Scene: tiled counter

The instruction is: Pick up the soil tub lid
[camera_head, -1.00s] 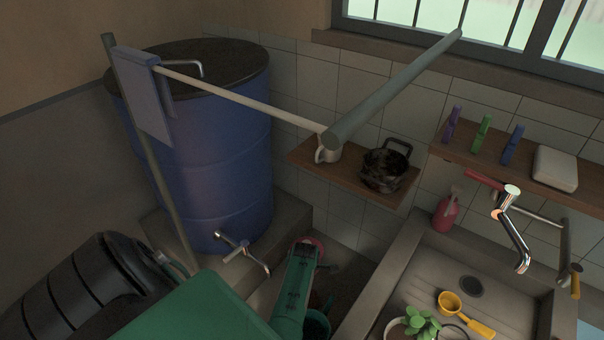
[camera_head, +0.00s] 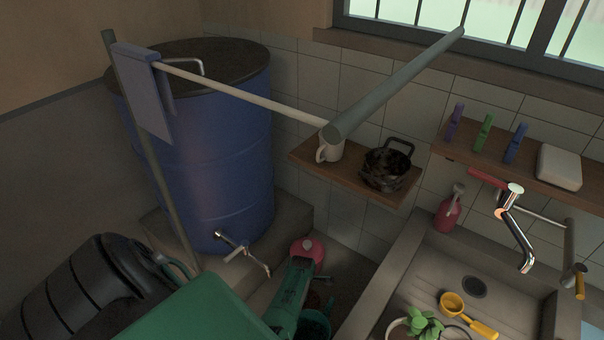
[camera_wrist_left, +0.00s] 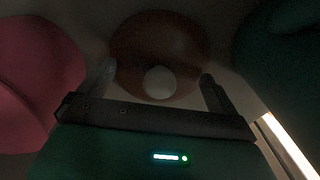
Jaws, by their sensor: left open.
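A reddish-brown round lid (camera_wrist_left: 150,45) with a pale round knob (camera_wrist_left: 158,82) shows in the left wrist view, apparently the soil tub lid. My left gripper (camera_wrist_left: 158,70) is open, with one finger to each side of the knob in the picture. I see no contact with the knob. The view is dark, so the gap to the lid is unclear. In the head view my green left arm reaches down between the barrel and the sink, and the fingers and most of the lid are hidden there. My right gripper is out of view.
A pink round object (camera_head: 308,250) lies just beyond the arm and also shows in the left wrist view (camera_wrist_left: 35,80). A teal container (camera_head: 315,322) stands close on the other side. The blue barrel (camera_head: 215,150) with a tap, the wooden shelf (camera_head: 345,176) and the sink (camera_head: 440,275) surround this spot.

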